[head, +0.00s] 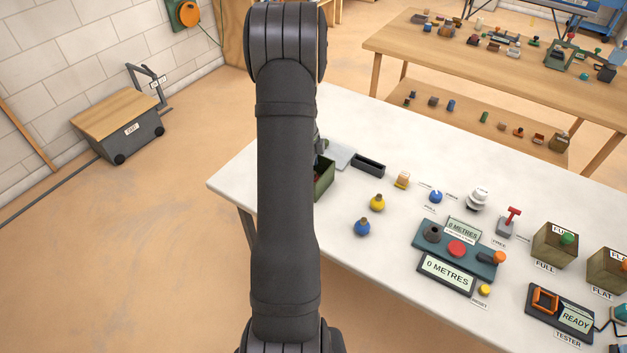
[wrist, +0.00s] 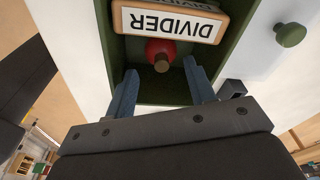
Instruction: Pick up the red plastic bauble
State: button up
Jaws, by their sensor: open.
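The red plastic bauble (wrist: 160,47), with a brown cap, sits inside a dark green box (wrist: 118,50) in the wrist view. It lies close to a wood-edged divider (wrist: 170,22) whose label reads DIVIDER upside down. My gripper (wrist: 160,68) is open, its two blue fingers pointing at the box, one on each side of the bauble's cap in the picture. I cannot tell whether the fingers touch anything. In the head view my arm hides the gripper and part of the green box (head: 325,180).
A yellow bauble (head: 377,203) and a blue bauble (head: 362,227) stand on the white table (head: 395,265) right of the box. A dark tray (head: 368,165) lies behind them. A console (head: 455,248) stands further right. A green knob (wrist: 290,35) shows beside the box.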

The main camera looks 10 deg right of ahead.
jog(key=f, duration=0.4)
jog(key=shift+d+f, duration=0.3)
jog(key=shift+f, duration=0.05)
jog(key=c, duration=0.7)
